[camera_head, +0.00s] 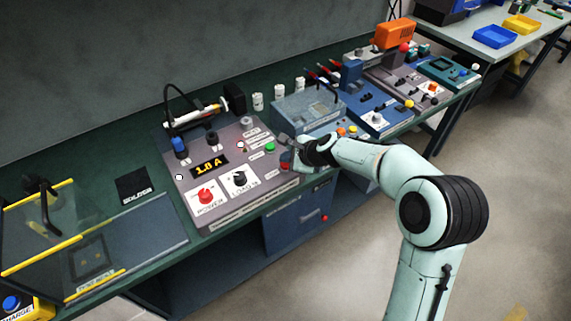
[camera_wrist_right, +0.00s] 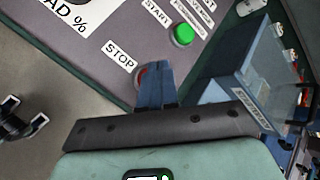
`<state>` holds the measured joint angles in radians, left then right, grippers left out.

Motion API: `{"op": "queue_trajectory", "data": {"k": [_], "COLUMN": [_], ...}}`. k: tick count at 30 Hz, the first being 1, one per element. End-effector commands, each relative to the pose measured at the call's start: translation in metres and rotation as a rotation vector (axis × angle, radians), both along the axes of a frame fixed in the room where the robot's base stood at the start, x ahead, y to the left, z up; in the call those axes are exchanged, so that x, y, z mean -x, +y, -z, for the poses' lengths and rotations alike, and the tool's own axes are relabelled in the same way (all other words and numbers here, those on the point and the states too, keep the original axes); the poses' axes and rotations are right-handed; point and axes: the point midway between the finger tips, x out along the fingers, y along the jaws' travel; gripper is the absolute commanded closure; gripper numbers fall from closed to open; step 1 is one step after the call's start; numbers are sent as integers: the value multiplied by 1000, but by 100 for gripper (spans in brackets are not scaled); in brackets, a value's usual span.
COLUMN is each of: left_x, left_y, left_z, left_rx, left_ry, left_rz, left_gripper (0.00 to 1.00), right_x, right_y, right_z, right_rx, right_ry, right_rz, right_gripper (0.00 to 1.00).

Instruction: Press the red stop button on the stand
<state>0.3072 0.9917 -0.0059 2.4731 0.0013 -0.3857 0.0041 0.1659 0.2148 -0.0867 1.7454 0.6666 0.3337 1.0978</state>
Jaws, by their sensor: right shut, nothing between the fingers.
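The red stop button (camera_wrist_right: 141,76) sits on the grey sloped stand (camera_head: 228,160), beside a white STOP label (camera_wrist_right: 120,56). In the right wrist view only part of its red cap and rim shows; the fingers hide the rest. My right gripper (camera_wrist_right: 157,70) is shut and empty, its blue-looking fingertips over the right part of the button. I cannot tell whether they touch it. In the head view the right gripper (camera_head: 284,142) is at the right side of the stand, near the green start button (camera_head: 270,147).
The stand also carries a lit 1.8 A display (camera_head: 208,165), a red power knob (camera_head: 205,195) and a black load knob (camera_head: 239,178). A clear-lidded box (camera_head: 308,108) is close behind the right gripper. An unidentified dark jointed part (camera_wrist_right: 18,122) shows over the floor.

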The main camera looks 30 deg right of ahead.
Motion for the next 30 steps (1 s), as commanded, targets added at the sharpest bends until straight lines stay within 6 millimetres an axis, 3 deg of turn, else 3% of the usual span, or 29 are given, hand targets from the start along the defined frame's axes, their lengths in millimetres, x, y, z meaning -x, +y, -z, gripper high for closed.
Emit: {"op": "queue_trajectory", "data": {"k": [30], "left_x": [2], "left_y": [0], "left_z": [8], "left_rx": [0], "left_ry": [3], "left_rz": [0], "left_gripper": [57], "right_x": [0], "right_y": [0], "right_z": [9], "right_rx": [0], "right_ry": [0], "right_rz": [0], "right_gripper": [100]}}
